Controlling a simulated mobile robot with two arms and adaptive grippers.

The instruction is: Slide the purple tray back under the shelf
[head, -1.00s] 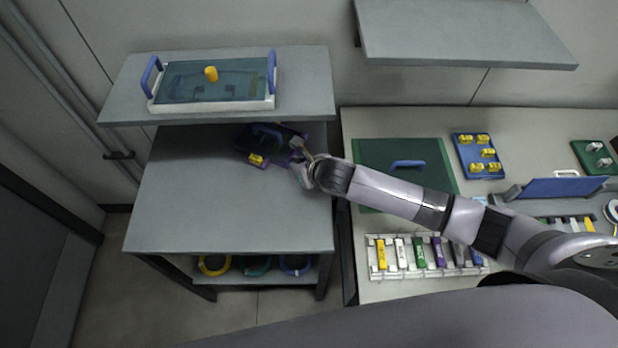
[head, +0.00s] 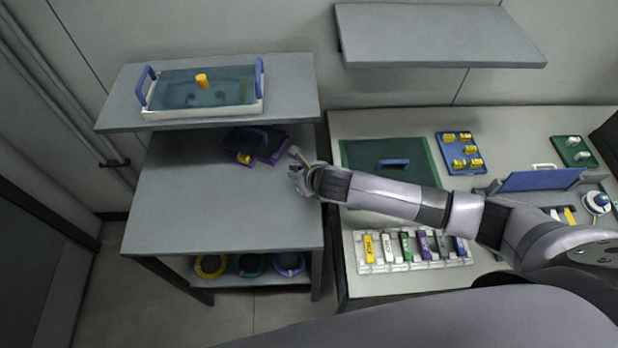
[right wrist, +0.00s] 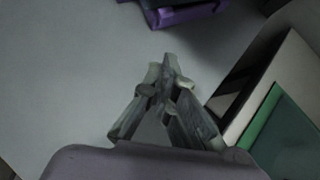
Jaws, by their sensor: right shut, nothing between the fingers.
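The purple tray (head: 275,158) sits at the back of the grey left table, mostly under the upper shelf (head: 305,100). Its front edge shows in front of the shelf, with a yellow piece (head: 244,158) at its left corner and a dark handled part on it. Its rear is in shadow. In the right wrist view the tray's purple edge (right wrist: 190,13) shows at the top, apart from the fingers. My right gripper (head: 296,162) is shut and empty, just right of the tray, above the table's right edge; it also shows in the right wrist view (right wrist: 168,68). My left gripper is out of view.
A white tray with a teal lid and blue handles (head: 148,112) stands on the shelf. The left table's front is clear.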

